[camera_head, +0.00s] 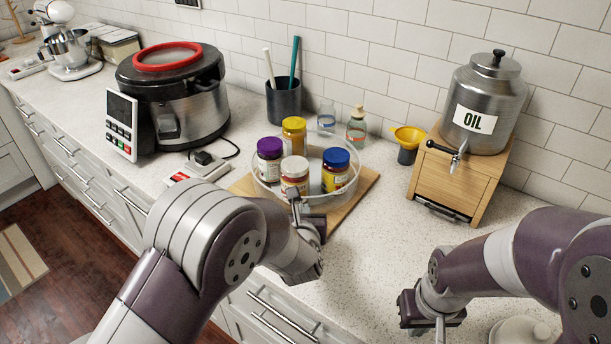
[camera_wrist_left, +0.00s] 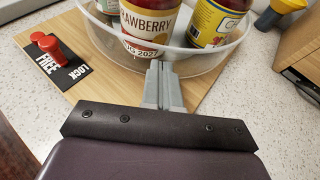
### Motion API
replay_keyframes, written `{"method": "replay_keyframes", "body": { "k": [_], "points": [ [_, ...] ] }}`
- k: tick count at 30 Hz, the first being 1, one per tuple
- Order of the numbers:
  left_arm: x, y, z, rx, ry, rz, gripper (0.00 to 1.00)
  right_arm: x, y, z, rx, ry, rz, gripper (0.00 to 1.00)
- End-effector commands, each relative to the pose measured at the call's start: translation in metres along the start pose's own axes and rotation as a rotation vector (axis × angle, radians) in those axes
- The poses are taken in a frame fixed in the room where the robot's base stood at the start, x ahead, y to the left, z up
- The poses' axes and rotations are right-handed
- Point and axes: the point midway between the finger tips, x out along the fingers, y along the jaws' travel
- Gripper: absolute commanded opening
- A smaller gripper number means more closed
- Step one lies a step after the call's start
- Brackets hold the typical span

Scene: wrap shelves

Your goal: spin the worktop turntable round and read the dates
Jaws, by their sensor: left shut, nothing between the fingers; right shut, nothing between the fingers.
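The turntable (camera_head: 262,186) is a round clear-walled tray on a wooden board (camera_head: 366,183); its wall also shows in the left wrist view (camera_wrist_left: 190,60). It holds a purple-lidded jar (camera_head: 269,160), a yellow-lidded jar (camera_head: 294,138), a white-lidded jar (camera_head: 295,174) and a blue-lidded jar (camera_head: 335,170). My left gripper (camera_head: 294,196) is shut and empty at the tray's near wall; contact is unclear. My right gripper (camera_head: 440,330) is shut and empty, low at right.
A red knob (camera_wrist_left: 48,44) stands by a FREE/LOCK plate (camera_wrist_left: 66,68) on the board, nearer FREE. Left are a cooker (camera_head: 185,100) and a black plug (camera_head: 205,159). Behind stand small bottles (camera_head: 356,128); right, an oil can (camera_head: 487,95) on a wooden box (camera_head: 450,185).

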Motion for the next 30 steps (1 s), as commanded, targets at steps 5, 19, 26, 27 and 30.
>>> {"method": "replay_keyframes", "body": {
  "k": [5, 19, 26, 27, 30],
  "points": [
    [0.0, 0.0, 0.0, 0.0, 0.0, 0.0, 0.0, 0.0, 0.0, 0.0, 0.0, 0.0, 0.0, 0.0],
    [0.005, 0.021, 0.001, -0.001, -0.001, 0.001, 0.0, 0.015, 0.0, 0.002, 0.0, 0.0, 0.0, 0.0],
    [0.005, 0.023, 0.003, 0.0, -0.001, 0.0, 0.0, 0.015, 0.0, 0.002, 0.0, 0.0, 0.0, 0.0],
    [0.005, 0.023, 0.003, 0.0, -0.001, 0.0, 0.0, 0.015, 0.0, 0.002, 0.0, 0.0, 0.0, 0.0],
    [0.004, 0.023, 0.002, 0.0, -0.001, 0.0, 0.0, 0.016, 0.0, 0.002, 0.0, 0.0, 0.0, 0.0]
  ]
}}
